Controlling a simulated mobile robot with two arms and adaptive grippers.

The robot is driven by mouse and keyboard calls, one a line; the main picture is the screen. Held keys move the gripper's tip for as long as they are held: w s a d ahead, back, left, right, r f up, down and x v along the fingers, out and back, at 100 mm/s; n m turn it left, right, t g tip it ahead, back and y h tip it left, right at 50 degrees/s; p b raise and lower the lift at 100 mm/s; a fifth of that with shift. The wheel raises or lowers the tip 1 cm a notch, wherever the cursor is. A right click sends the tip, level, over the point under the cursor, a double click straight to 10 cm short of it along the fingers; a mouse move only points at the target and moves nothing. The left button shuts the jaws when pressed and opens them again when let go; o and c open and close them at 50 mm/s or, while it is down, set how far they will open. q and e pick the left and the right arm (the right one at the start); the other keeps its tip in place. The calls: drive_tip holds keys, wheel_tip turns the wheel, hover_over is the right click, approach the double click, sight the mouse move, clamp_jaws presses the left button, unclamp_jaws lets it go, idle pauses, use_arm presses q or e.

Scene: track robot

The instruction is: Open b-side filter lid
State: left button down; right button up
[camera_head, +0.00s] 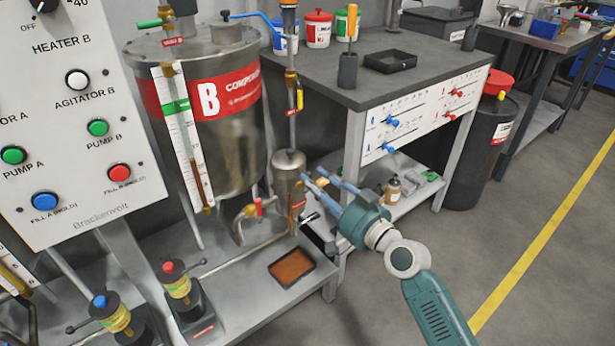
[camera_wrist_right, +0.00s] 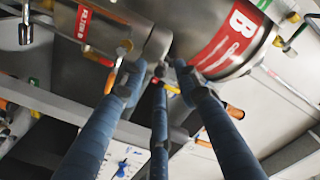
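The B-side filter (camera_head: 289,178) is a small metal cylinder on the vertical pipe beside the large tank marked B. Its domed lid (camera_head: 288,157) is on top and appears closed. My right gripper (camera_head: 306,178) reaches in from the right, with blue fingers spread beside the filter's upper right side. In the right wrist view, the three fingers of the gripper (camera_wrist_right: 159,72) are apart with nothing visible between them. The metal filter body (camera_wrist_right: 125,35) lies just beyond the tips there; contact cannot be told. My left gripper is not in view.
Tank B (camera_head: 232,125) stands left of the filter, with a valve with a red handle (camera_head: 255,208) low between them. A grey workbench (camera_head: 400,75) stands behind my right arm. A brown-filled tray (camera_head: 291,268) lies below. Open floor is at right.

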sight(307, 173)
drive_tip(key=shift+x, duration=1.95)
clamp_jaws()
